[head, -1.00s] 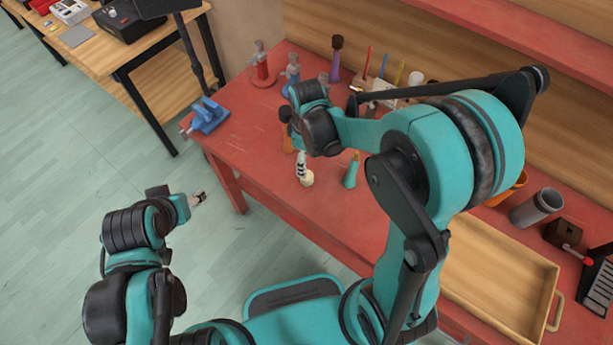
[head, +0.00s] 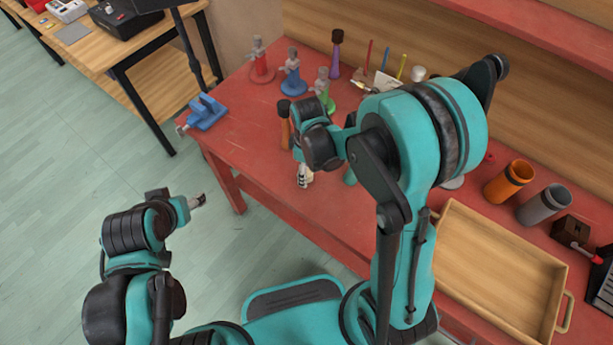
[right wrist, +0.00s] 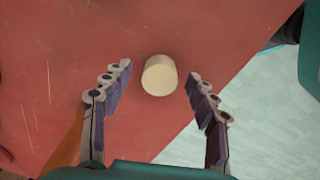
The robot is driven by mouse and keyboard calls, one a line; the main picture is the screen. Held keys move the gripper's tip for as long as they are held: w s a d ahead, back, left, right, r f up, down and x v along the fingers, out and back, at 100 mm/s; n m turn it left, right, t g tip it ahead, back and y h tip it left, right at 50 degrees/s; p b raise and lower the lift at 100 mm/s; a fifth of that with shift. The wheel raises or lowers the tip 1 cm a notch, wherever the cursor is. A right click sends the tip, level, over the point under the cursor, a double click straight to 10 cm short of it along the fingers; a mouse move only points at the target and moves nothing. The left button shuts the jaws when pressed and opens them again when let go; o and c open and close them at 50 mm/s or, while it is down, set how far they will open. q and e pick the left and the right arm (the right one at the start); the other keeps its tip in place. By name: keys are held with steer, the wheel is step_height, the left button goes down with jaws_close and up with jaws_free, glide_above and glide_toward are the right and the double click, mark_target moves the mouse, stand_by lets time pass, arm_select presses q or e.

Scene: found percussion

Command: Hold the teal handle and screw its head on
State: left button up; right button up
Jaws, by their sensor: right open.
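A cream cylinder (right wrist: 160,75), perhaps the head, stands on the red table between the spread fingers of my right gripper (right wrist: 153,88) in the right wrist view. The fingers are open and I see a gap on both sides of it. In the head view the right gripper (head: 303,180) is low over the table, and the cream piece (head: 310,176) shows just beside its fingers. The teal handle (head: 350,177) is to the right of it, mostly hidden by my right arm. My left gripper (head: 197,201) is off the table's left side over the floor; its finger gap is unclear.
A blue vise (head: 205,113) sits at the table's left corner. Red (head: 261,65), blue (head: 292,78) and green (head: 324,95) stands and a purple handle (head: 336,60) are behind. A wooden tray (head: 500,270) and orange cup (head: 507,182) are right.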

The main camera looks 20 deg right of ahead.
mark_target(308, 174)
steer(key=shift+f, duration=0.1)
steer(key=c, duration=1.1)
steer(key=shift+r+p, duration=0.3)
steer(key=shift+r, duration=0.15)
steer(key=r, duration=0.1)
steer(key=r+p, duration=0.2)
steer(key=r, duration=0.1)
steer(key=shift+s, duration=0.3)
steer(key=s+d+r+p, duration=0.1)
steer(key=s+r, duration=0.1)
steer(key=s, duration=0.1)
steer(key=s+d+r+p, duration=0.1)
steer(key=s+r, duration=0.1)
steer(key=s, duration=0.2)
steer(key=s+d+r+p, duration=0.1)
steer(key=s+r, duration=0.1)
steer(key=s, duration=0.1)
steer(key=shift+s, duration=0.4)
